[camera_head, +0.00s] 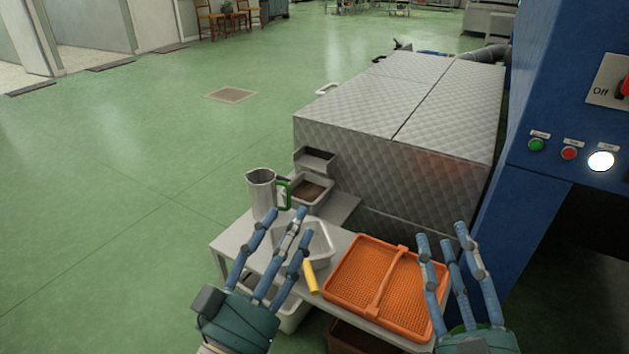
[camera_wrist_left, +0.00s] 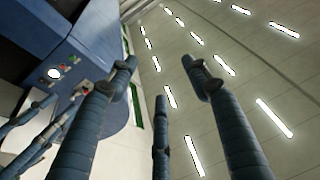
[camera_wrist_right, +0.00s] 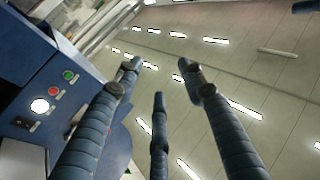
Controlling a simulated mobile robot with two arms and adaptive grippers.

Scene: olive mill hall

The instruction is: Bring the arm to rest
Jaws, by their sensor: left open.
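My left gripper (camera_head: 283,228) is raised in front of the left part of the bench in the head view. Its blue fingers are spread and empty. In the left wrist view the same fingers (camera_wrist_left: 165,80) point up toward the ceiling lights with nothing between them. My right gripper (camera_head: 445,243) is at the right, in front of the orange basket's right edge. Its fingers (camera_wrist_right: 160,80) are spread apart and empty in the right wrist view, also pointing at the ceiling.
A metal bench (camera_head: 236,246) carries a steel jug (camera_head: 261,190) with a green handle, a white tray (camera_head: 318,250), a yellow handle (camera_head: 311,277) and an orange basket (camera_head: 345,280). A quilted metal machine (camera_head: 380,110) stands behind. A blue cabinet (camera_head: 540,100) rises at right. Green floor at left is clear.

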